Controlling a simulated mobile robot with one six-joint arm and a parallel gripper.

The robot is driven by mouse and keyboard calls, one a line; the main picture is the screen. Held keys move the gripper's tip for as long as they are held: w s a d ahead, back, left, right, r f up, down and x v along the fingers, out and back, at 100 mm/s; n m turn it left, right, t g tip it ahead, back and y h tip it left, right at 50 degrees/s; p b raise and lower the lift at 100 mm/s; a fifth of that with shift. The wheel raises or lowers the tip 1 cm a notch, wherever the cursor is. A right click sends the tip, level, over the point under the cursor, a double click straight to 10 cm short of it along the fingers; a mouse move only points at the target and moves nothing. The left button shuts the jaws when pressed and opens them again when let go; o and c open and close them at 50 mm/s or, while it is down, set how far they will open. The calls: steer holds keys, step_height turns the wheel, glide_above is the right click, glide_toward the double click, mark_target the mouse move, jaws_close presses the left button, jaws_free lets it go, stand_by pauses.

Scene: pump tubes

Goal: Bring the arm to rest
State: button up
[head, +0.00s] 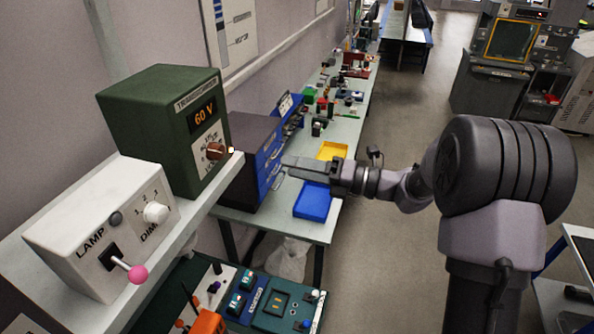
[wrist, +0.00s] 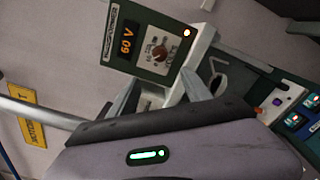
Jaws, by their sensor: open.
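My gripper (head: 287,165) is at the end of my arm, which reaches left from my body in the head view. It is open and empty, in front of the blue and dark cabinet on the bench. In the wrist view my gripper's fingers (wrist: 170,95) point towards the green transformer box. The green transformer box (head: 165,120) has a display reading 60 V and a brown knob. It also shows in the wrist view (wrist: 150,35). My fingers look apart from it.
A white lamp box (head: 95,235) with a pink-tipped lever stands on the shelf at left. A blue tray (head: 312,203) and yellow tray (head: 332,151) lie on the bench below my gripper. A control panel (head: 275,305) is at the bottom.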

stand_by(0.3)
steer(key=s+a+f+n+g+h+b, duration=0.2)
steer(key=s+f+n+g+h+b, duration=0.35)
steer(key=s+f+n+b, duration=1.3)
steer(key=s+d+f+n+t+h+b, duration=0.2)
steer(key=s+d+f+n+h+b, duration=0.2)
steer(key=f+b, duration=0.6)
steer(key=s+d+f+n+t+h+b, duration=0.3)
steer(key=s+d+f+n+h+b, duration=0.2)
steer(key=f+b, duration=0.4)
steer(key=shift+s+d+f+n+b, duration=0.45)
steer(key=shift+s+d+n, duration=0.25)
steer(key=shift+s, duration=0.35)
steer(key=shift+t+h, duration=0.25)
